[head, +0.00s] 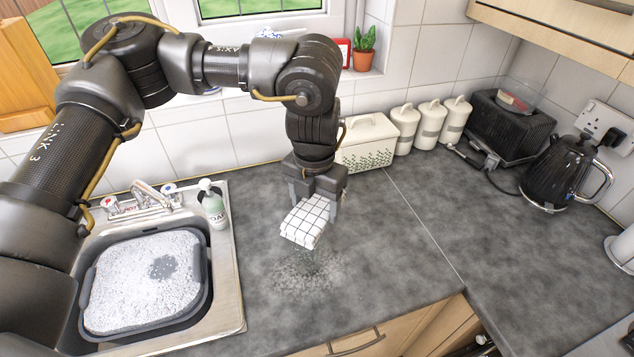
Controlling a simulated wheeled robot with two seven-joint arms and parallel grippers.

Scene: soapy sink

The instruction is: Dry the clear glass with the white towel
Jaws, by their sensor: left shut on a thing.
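My left gripper (315,199) points down over the worktop and is shut on the white towel (306,222). The towel is folded, has a dark grid pattern, and hangs tilted below the fingers, seemingly a little above the worktop. I cannot make out the clear glass with certainty; a pale, speckled patch (301,277) lies on the worktop just below the towel. My right gripper is not in view.
A steel sink (232,280) with a grey basin (207,293) of suds is at the left, a soap bottle (213,207) at its back corner. A cream bread bin (368,143), several canisters (431,122), a toaster (508,125) and a black kettle (558,172) line the back. The right worktop (440,215) is clear.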

